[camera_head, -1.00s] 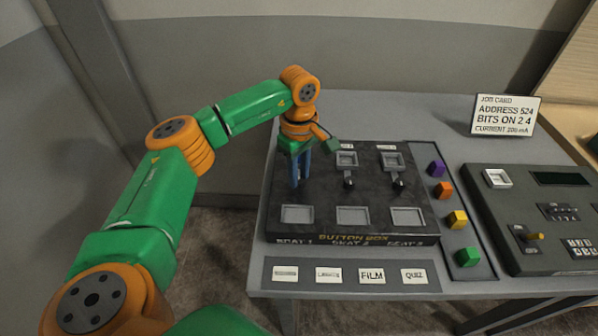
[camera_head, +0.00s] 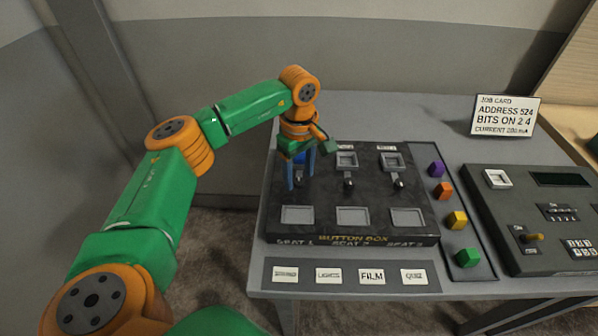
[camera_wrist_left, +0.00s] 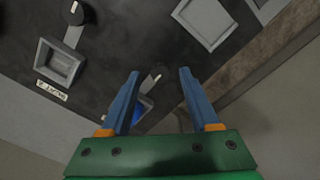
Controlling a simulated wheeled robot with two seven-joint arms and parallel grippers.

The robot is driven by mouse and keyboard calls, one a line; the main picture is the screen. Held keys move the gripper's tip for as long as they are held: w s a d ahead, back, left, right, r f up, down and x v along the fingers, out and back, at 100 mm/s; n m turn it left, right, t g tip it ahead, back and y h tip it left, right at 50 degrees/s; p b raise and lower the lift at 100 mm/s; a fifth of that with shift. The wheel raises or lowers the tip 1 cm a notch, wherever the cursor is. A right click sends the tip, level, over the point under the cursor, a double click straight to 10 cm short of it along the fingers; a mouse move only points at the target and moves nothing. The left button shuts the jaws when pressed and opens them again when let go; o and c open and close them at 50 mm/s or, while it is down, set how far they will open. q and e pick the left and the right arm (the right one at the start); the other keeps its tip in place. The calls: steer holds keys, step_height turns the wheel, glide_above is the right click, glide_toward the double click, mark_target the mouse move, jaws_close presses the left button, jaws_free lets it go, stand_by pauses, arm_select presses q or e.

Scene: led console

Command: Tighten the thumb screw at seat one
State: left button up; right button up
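My left gripper (camera_head: 300,187) points down over the seat 1 column of the dark button box (camera_head: 325,190). Its two blue fingers are apart. The seat 1 thumb screw (camera_head: 298,181) shows between them in the head view. In the left wrist view the screw (camera_wrist_left: 151,81) lies between the fingertips, with a gap on each side and no contact visible. A blue piece (camera_wrist_left: 138,112) sits behind the screw at the seat 1 socket, partly hidden by a finger. My right gripper is not in view.
The other two seats have empty-looking square sockets and thumb screws (camera_head: 348,183) (camera_head: 398,183). Purple, orange, yellow and green blocks (camera_head: 457,220) stand in a strip at the right. A console (camera_head: 535,220) and a job card (camera_head: 505,116) are farther right.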

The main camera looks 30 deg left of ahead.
mark_target(299, 181)
arm_select(q)
step_height(299, 181, up, 7)
steer(key=shift+r+b, duration=0.1)
steer(key=shift+b, duration=0.55)
